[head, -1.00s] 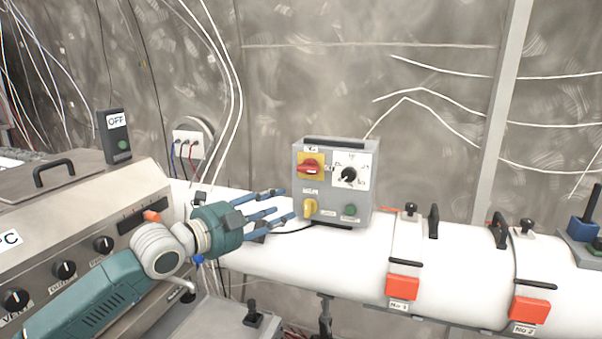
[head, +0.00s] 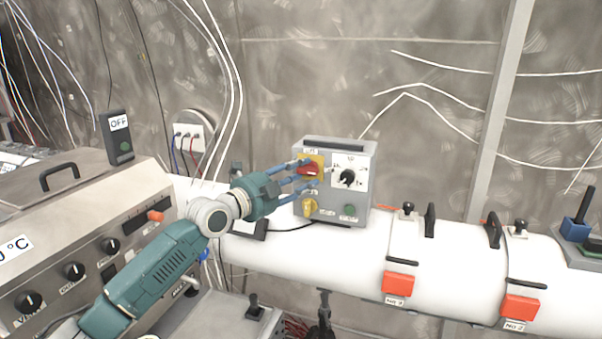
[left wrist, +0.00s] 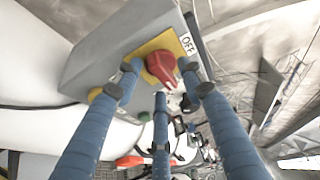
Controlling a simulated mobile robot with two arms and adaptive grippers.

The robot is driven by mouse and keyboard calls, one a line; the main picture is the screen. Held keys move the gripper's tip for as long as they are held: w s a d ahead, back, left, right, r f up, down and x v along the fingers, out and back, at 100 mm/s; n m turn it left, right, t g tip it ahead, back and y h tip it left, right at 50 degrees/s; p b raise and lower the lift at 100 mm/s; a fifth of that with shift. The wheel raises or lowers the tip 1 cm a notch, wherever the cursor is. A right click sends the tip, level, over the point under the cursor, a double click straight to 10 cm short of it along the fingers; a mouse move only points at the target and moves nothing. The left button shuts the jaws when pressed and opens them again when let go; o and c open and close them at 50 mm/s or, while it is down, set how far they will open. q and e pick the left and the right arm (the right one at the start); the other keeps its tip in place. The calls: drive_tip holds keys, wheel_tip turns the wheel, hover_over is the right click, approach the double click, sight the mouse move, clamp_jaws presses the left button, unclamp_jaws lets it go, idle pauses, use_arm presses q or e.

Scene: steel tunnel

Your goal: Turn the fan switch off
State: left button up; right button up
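A grey control box (head: 330,205) stands on the white pipe in the head view. Its upper left holds a red rotary knob (head: 309,170) on a yellow plate, apparently the fan switch. The knob also shows in the left wrist view (left wrist: 162,67), with an OFF label beside its plate. My left gripper (head: 308,175) has its blue fingers spread, tips near the knob on different sides. In the left wrist view the fingers (left wrist: 160,78) frame the knob; I cannot tell whether they touch it. My right gripper is not in view.
The box also carries a black dial (head: 347,177), a yellow knob (head: 309,207) and a green button (head: 349,211). A steel panel with knobs (head: 90,235) stands at left. The white pipe (head: 450,250) with orange-tagged clamps runs right.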

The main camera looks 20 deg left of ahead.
use_arm(q)
clamp_jaws()
drive_tip(key=shift+f, duration=0.1)
